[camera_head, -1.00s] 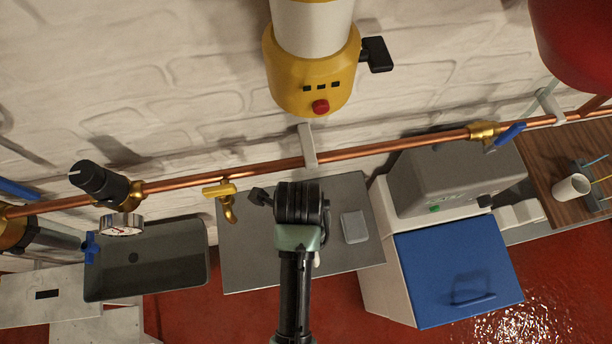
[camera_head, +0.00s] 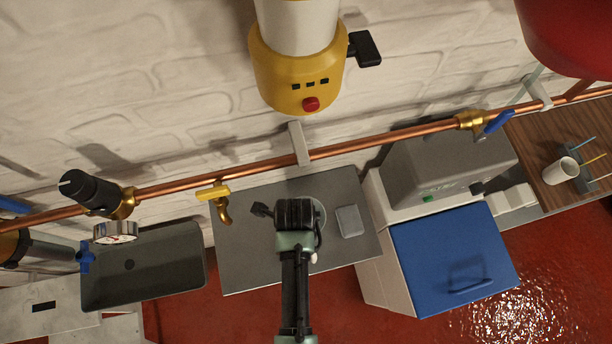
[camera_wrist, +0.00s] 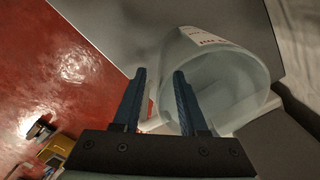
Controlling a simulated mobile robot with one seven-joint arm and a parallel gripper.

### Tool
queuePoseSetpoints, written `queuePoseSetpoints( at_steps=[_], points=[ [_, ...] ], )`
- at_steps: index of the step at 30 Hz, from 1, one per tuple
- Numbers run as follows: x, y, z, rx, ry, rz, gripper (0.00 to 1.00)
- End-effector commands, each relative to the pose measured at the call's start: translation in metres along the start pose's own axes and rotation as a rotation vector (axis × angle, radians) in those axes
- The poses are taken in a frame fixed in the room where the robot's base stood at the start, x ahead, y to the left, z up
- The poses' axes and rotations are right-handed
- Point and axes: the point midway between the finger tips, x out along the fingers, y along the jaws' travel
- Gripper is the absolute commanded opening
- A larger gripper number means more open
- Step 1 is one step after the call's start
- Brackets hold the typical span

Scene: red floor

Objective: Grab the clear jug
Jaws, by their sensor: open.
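The clear jug (camera_wrist: 232,90) is large in the right half of the wrist view. Its round mouth faces the camera, and red print shows on its side. My gripper (camera_wrist: 160,74) is open, with two dark blue fingers. The right finger overlaps the jug's near left side; the left finger is just left of the jug. I cannot tell whether the right finger is inside the mouth or touches the wall. In the head view my gripper (camera_head: 297,214) is over the grey counter and hides most of the jug, with only a pale rim (camera_head: 321,212) showing beside it.
A grey flat block (camera_head: 350,221) lies right of my gripper on the counter (camera_head: 255,260). A yellow tap (camera_head: 217,196) and copper pipe (camera_head: 375,139) run behind. A dark sink (camera_head: 140,280) is at left; a blue-lidded box (camera_head: 455,258) is at right.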

Motion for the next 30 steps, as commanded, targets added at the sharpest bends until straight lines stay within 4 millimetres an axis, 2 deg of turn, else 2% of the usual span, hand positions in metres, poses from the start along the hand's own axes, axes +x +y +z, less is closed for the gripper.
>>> queuePoseSetpoints(
  at_steps=[1,7,30],
  points=[
    [-0.0002,-0.0001,0.0001,0.000,0.000,0.000,0.37],
    [-0.0004,-0.0001,0.0002,0.000,0.000,0.000,0.01],
    [0.0006,0.0013,-0.0009,0.001,0.003,0.004,0.00]
  ],
)
